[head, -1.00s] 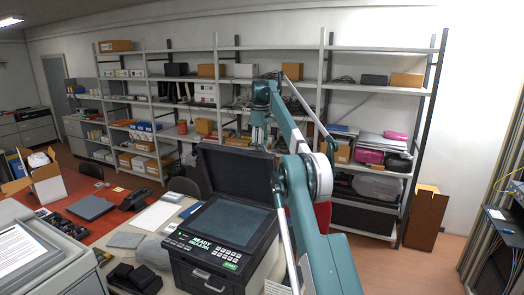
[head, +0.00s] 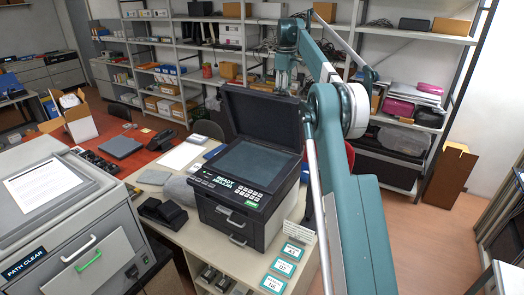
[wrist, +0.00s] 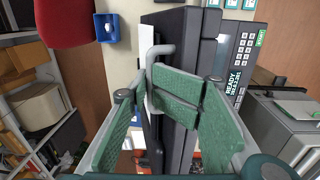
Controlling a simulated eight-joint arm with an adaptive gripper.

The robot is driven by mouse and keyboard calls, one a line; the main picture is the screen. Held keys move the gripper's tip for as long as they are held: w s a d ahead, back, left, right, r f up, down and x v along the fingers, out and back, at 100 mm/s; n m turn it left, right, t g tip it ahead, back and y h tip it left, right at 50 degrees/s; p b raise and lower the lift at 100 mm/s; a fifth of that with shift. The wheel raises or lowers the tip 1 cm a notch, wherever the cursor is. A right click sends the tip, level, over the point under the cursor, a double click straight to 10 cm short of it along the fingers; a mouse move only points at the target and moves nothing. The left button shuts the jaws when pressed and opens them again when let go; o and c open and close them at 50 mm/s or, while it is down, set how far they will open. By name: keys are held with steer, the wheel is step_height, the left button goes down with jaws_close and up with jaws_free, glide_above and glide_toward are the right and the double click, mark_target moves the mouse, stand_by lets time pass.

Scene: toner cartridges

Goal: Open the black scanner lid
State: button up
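The black scanner lid (head: 275,118) stands raised, tilted back above the dark glass (head: 262,164) of the scanner (head: 238,205). In the wrist view the lid is a dark slab (wrist: 182,38) seen edge-on, with a grey bar handle (wrist: 153,56) on it. My gripper (wrist: 148,88) is at this handle. Its green-padded fingers curl inward, with the bar between their tips, and look closed on it. Part of the grip is hidden by the pads. In the head view my arm reaches behind the lid, and the gripper cannot be made out there.
A grey machine (head: 60,215) marked PATH CLEAR stands at the left. Black boxes (head: 163,212) and a grey cover (head: 180,190) lie beside the scanner. Shelves (head: 425,35) line the back wall. A red chair (wrist: 66,20) shows near the gripper.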

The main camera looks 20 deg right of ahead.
mark_target(280, 99)
steer(key=shift+s+a+f+b, duration=0.35)
steer(key=shift+s+a+b, duration=0.05)
steer(key=shift+s+a, duration=0.25)
steer(key=shift+s+a+f+b, duration=0.35)
steer(key=shift+s+a+b, duration=0.1)
steer(key=shift+s+a, duration=0.25)
steer(key=shift+s+a+f+b, duration=0.35)
steer(key=shift+s+a+b, duration=0.05)
steer(key=shift+s+a, duration=0.25)
steer(key=s+a+f+b, duration=0.3)
steer(key=s+a+f, duration=0.3)
steer(key=f, duration=0.2)
steer(key=s+a+f+b, duration=0.3)
steer(key=s+a+f, duration=0.2)
steer(key=f, duration=0.3)
steer(key=shift+s+a+b, duration=0.3)
steer(key=shift+s+a, duration=0.05)
steer(key=shift+a, duration=0.05)
